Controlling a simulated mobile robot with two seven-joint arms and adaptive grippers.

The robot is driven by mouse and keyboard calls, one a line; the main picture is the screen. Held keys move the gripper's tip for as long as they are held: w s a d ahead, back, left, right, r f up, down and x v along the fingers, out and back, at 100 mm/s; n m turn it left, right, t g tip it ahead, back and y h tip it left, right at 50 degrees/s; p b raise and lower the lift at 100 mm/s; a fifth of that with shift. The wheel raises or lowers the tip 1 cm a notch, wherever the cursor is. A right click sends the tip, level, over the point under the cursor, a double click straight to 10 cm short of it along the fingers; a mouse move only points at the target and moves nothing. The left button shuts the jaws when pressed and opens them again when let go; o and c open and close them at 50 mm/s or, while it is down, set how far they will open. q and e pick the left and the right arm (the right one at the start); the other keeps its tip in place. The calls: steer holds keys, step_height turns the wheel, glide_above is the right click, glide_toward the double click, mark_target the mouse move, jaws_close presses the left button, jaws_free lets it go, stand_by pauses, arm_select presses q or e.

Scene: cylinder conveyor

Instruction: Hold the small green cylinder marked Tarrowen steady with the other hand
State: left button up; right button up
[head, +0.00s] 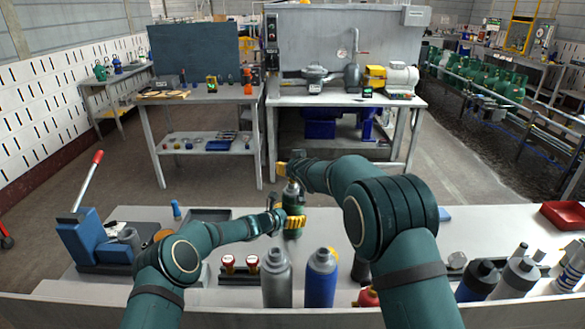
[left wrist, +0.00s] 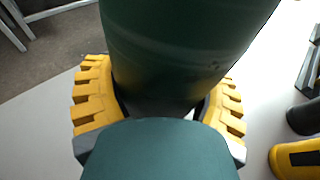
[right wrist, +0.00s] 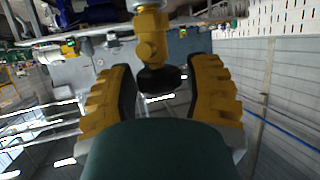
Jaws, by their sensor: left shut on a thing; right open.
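A small green cylinder (head: 292,233) is upright above the middle of the bench; whether its base touches the bench is unclear. My left gripper (head: 290,222) is shut around its body. In the left wrist view the dark green cylinder (left wrist: 185,50) fills the space between the yellow fingers. No marking on it is legible. My right gripper (head: 284,168) is just above the cylinder's top, open. In the right wrist view a brass valve with a black knob (right wrist: 155,50), apparently the cylinder's, shows between the spread fingers (right wrist: 160,90), apart from both.
A grey bottle (head: 277,278) and a blue bottle (head: 321,278) stand close in front. A blue lever device (head: 84,238) is at the left. Several dark and grey bottles and a red tray (head: 565,215) are at the right.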

steer(key=shift+a+f+m+h, duration=0.1)
steer(key=shift+f+m+h, duration=0.05)
steer(key=shift+m+h, duration=0.2)
steer(key=shift+m+t+h, duration=0.3)
steer(key=shift+m+h, duration=0.45)
steer(key=shift+h, duration=0.3)
steer(key=shift+m, duration=0.3)
steer(key=shift+r+m+h, duration=0.2)
steer(key=shift+m+h, duration=0.8)
steer(key=shift+h, duration=0.4)
steer(key=shift+f+m+h, duration=0.1)
steer(key=shift+m+h, duration=0.2)
steer(key=shift+h, duration=0.1)
steer(key=shift+m+h, duration=0.3)
steer(key=m+g+h, duration=0.1)
steer(key=m+h, duration=0.1)
steer(key=m+g+h, duration=0.1)
steer(key=m+h, duration=0.1)
steer(key=h, duration=0.1)
steer(key=shift+m+g, duration=0.3)
